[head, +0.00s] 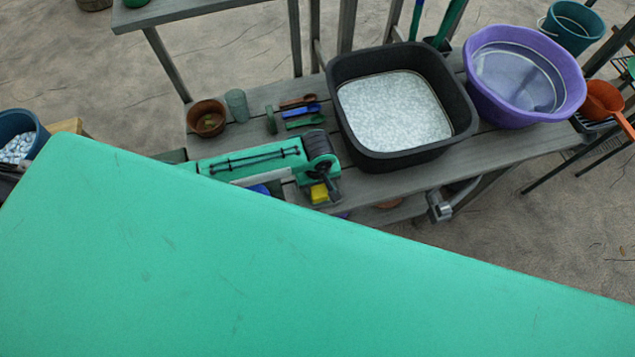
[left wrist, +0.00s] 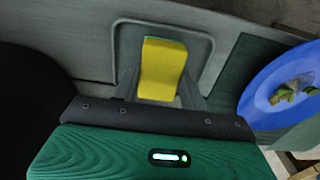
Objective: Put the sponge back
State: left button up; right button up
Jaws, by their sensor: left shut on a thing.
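The yellow sponge (left wrist: 163,68) is held between the two fingers of my left gripper (left wrist: 161,90) in the left wrist view. Behind it is a grey square tray (left wrist: 206,45) with a raised rim. The sponge appears over the middle of the tray, but I cannot tell whether it touches it. In the head view my left gripper (head: 322,184) is at the bench's front edge, with the sponge (head: 319,194) showing as a small yellow patch. The tray is not clear there. My right gripper is not in view.
A blue dish (left wrist: 285,95) with a small greenish thing lies right of the tray. On the bench (head: 500,150) stand a black tub (head: 350,140) with pale contents, a purple basin (head: 520,110), a brown pot (head: 207,118) and small tools (head: 302,112). My own green body hides the front.

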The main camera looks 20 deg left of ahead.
aim_at(318, 187)
pick_arm(q)
jog(key=shift+f, duration=0.15)
jog(key=o, duration=0.9)
jog(key=shift+r, duration=0.25)
jog(key=shift+r+b, duration=0.45)
jog(key=shift+r, duration=5.45)
